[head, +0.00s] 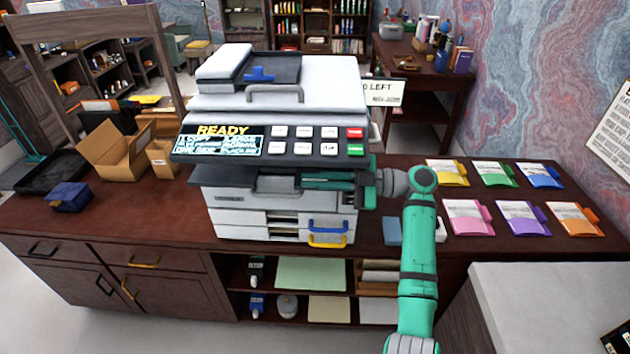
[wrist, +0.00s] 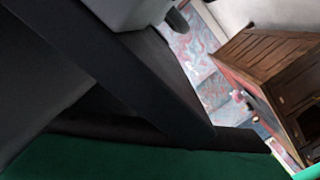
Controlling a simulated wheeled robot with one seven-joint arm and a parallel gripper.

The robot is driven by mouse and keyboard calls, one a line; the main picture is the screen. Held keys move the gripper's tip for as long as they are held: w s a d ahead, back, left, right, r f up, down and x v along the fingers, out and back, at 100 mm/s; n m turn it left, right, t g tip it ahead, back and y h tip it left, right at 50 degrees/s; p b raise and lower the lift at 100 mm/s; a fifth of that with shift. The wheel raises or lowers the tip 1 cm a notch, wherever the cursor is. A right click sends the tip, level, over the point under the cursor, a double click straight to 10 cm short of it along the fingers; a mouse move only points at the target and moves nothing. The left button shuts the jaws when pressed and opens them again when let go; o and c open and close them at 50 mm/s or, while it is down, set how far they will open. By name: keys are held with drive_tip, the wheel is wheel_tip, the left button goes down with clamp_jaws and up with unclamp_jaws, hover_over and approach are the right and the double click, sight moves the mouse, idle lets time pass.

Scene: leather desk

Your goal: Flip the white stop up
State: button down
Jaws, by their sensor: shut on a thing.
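The white and dark grey copier (head: 280,100) stands on the wooden desk, with a panel reading READY. My gripper (head: 310,181) reaches in from the right, into the gap below this panel and above the paper drawers. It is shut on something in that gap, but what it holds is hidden. I cannot make out the white stop in the head view. The wrist view is mostly filled by dark and green surfaces close to the camera. A pale grey part (wrist: 125,12) with a dark knob shows at its top; I cannot tell what it is.
Colored folders (head: 495,173) lie in two rows on the right of the desk. An open cardboard box (head: 115,150) and a dark blue box (head: 69,196) are on the left. The copier's lower drawers have a blue handle (head: 328,226) and a yellow handle (head: 327,241).

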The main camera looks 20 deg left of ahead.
drive_tip(key=m, duration=0.1)
drive_tip(key=w+m, duration=0.1)
drive_tip(key=m, duration=0.1)
drive_tip(key=shift+a+r+m, duration=0.1)
drive_tip(key=shift+m, duration=0.2)
drive_tip(key=shift+w+a+m, duration=0.1)
drive_tip(key=shift+w+m, duration=0.1)
drive_tip(key=shift+m, duration=0.7)
drive_tip(key=shift+w+m, duration=0.2)
drive_tip(key=shift+m, duration=0.7)
drive_tip(key=c, duration=1.9)
unclamp_jaws()
drive_tip(key=shift+c, duration=0.2)
drive_tip(key=v, duration=1)
drive_tip(key=shift+w, duration=0.15)
drive_tip(key=shift+d, duration=0.45)
